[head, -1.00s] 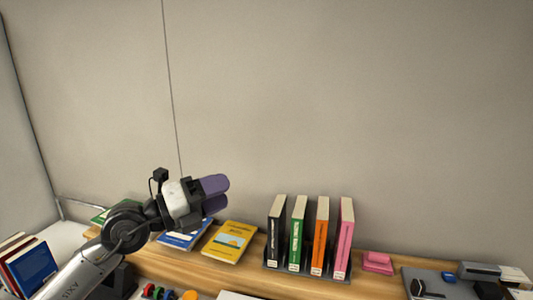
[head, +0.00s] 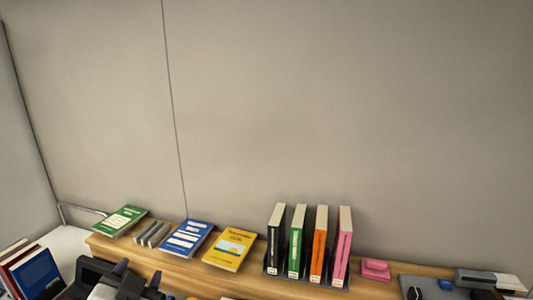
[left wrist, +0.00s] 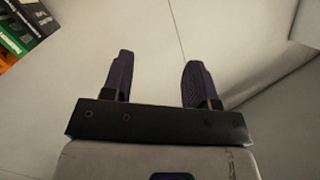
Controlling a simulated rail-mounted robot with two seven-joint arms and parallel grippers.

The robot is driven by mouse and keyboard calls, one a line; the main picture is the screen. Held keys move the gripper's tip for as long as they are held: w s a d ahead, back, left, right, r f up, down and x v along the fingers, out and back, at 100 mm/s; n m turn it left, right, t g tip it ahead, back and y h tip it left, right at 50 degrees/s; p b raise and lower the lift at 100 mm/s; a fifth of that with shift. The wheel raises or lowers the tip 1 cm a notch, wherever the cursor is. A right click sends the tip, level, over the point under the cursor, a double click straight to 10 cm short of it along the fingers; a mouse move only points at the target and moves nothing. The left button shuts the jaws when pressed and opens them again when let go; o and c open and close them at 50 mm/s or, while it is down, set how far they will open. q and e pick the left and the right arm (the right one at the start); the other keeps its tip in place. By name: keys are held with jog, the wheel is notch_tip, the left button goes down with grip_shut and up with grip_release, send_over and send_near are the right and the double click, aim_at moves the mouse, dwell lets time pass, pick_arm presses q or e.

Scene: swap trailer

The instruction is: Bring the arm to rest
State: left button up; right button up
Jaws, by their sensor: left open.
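My left gripper (head: 138,278) is low at the bottom left of the head view, in front of the wooden shelf's near edge. Its two purple fingers also show in the left wrist view (left wrist: 158,80), spread apart with nothing between them. The wrist view shows mostly bare wall ahead of the fingers. My right gripper is not clearly seen in either view.
A wooden shelf (head: 180,264) runs along the wall. On it lie a green book (head: 122,221), a blue book (head: 187,238) and a yellow book (head: 231,249). Several upright books stand in a dark rack (head: 300,277). A pink object (head: 375,270) sits to their right.

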pick_arm(q)
jog(key=s+d+f+n+g+h+p, duration=0.1)
jog(key=s+f+g+p, duration=0.5)
jog(key=s+f, duration=2.5)
notch_tip(320, 180, down, 2)
jog(key=n+g+h, duration=0.1)
jog(key=g+h, duration=0.1)
jog(key=g, duration=0.4)
jog(key=shift+s+f+g, duration=0.2)
jog(key=shift+s+g, duration=0.1)
jog(key=shift+s, duration=0.1)
